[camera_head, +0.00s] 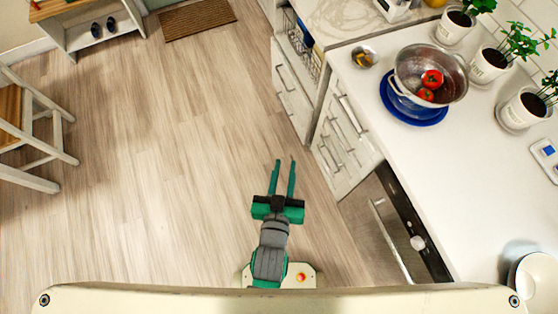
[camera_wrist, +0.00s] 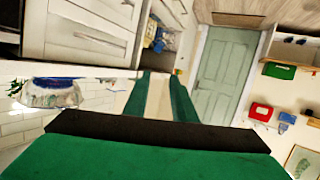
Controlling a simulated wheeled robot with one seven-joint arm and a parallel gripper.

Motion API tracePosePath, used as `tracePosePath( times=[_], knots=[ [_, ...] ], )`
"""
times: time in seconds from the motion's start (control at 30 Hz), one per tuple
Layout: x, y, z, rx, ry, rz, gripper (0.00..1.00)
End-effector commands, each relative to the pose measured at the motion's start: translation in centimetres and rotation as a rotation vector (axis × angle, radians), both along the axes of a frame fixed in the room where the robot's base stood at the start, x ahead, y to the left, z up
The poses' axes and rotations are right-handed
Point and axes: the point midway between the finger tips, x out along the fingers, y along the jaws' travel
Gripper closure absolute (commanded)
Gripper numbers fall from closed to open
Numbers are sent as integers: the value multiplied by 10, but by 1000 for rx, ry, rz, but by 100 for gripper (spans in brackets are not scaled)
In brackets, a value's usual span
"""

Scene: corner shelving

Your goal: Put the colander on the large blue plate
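The colander (camera_head: 455,92) is a metal bowl with several holes and red tomatoes inside. It appears to stand on the large blue plate (camera_head: 401,108) on the white counter, with the plate's rim showing at its left and front. In the wrist view, which looks upside down, the colander (camera_wrist: 48,98) and the blue plate (camera_wrist: 45,79) show at the left, touching or nearly so. My gripper (camera_head: 283,166) is open and empty over the floor, left of the counter and well apart from the colander. Its two green fingers also show apart in the wrist view (camera_wrist: 160,78).
Potted plants (camera_head: 489,65) line the counter's back. A small metal bowl (camera_head: 364,57) stands left of the colander. White dishes (camera_head: 535,280) are at the near right. Cabinets and an oven (camera_head: 400,225) front the counter. The wooden floor (camera_head: 150,160) is clear; a stool (camera_head: 30,130) stands left.

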Motion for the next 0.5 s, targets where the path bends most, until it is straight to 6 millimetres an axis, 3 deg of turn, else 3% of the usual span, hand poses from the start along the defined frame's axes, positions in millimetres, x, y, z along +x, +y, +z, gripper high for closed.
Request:
tracePosePath(
  times=[0.03, 0.3, 0.5],
  knots=[
    [-19, 6, -6, 13, 6, 18, 76],
    [-104, 18, -5, 58, -18, 86, 76],
    [-141, 16, 5, 74, -35, 117, 76]
  ],
)
